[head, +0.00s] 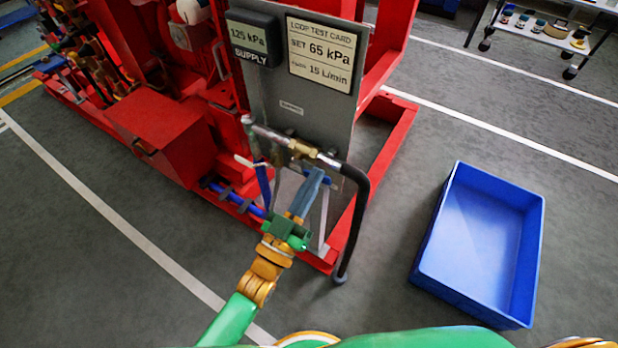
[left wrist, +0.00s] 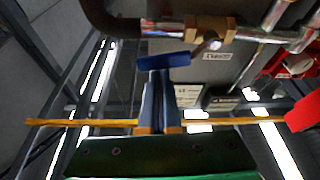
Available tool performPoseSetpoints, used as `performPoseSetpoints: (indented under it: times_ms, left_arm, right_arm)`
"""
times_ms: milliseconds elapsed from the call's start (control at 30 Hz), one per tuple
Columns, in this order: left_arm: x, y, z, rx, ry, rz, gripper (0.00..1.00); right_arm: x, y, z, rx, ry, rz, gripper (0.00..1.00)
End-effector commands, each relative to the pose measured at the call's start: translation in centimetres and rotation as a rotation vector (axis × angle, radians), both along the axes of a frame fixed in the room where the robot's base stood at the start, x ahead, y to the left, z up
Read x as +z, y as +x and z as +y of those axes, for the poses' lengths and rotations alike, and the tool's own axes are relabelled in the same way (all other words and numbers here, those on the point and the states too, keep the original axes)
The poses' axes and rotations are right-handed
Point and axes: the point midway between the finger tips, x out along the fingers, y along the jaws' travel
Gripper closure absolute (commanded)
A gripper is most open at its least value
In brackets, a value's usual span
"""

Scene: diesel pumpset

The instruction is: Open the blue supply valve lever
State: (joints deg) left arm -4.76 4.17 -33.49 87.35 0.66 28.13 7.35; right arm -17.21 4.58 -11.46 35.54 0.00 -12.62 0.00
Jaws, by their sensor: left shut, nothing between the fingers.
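The brass valve (head: 302,149) sits in a metal pipe line on the grey panel, below the test card. Its blue lever (left wrist: 166,59) shows in the left wrist view, sticking out to the left from the brass body (left wrist: 215,30). In the head view the lever is mostly hidden behind my left gripper (head: 316,174). The gripper's blue-grey fingers are shut and empty. In the left wrist view the fingertips (left wrist: 158,74) are right at the lever's lower edge; I cannot tell if they touch it. My right gripper is out of view.
A black hose (head: 360,215) curves down right of the valve. A blue pipe (head: 236,199) runs low on the left. The red frame (head: 395,125) surrounds the panel (head: 290,110). A blue crate (head: 432,262) stands on the floor at right, with clear floor between.

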Motion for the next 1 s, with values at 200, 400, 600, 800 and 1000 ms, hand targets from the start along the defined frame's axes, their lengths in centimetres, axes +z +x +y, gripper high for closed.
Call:
performPoseSetpoints:
  times_ms: [200, 400, 600, 800, 1000]
  left_arm:
    - [-0.88, -0.12, -0.17, 0.000, 0.080, -0.052, 1.00]
    - [-1.08, -0.16, -0.22, 0.000, 0.113, -0.077, 1.00]
    - [-1.11, -0.17, -0.23, 0.000, 0.122, -0.085, 1.00]
    - [-1.09, -0.17, -0.23, 0.000, 0.122, -0.085, 1.00]
    - [-0.67, -0.10, -0.21, 0.001, 0.121, -0.085, 1.00]
  right_arm:
    - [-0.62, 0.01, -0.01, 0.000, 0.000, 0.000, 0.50]
    - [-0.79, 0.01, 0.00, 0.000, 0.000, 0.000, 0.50]
    - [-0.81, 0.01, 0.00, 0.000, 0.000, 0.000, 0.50]
    - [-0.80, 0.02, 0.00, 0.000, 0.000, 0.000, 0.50]
    - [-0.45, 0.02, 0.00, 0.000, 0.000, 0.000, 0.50]
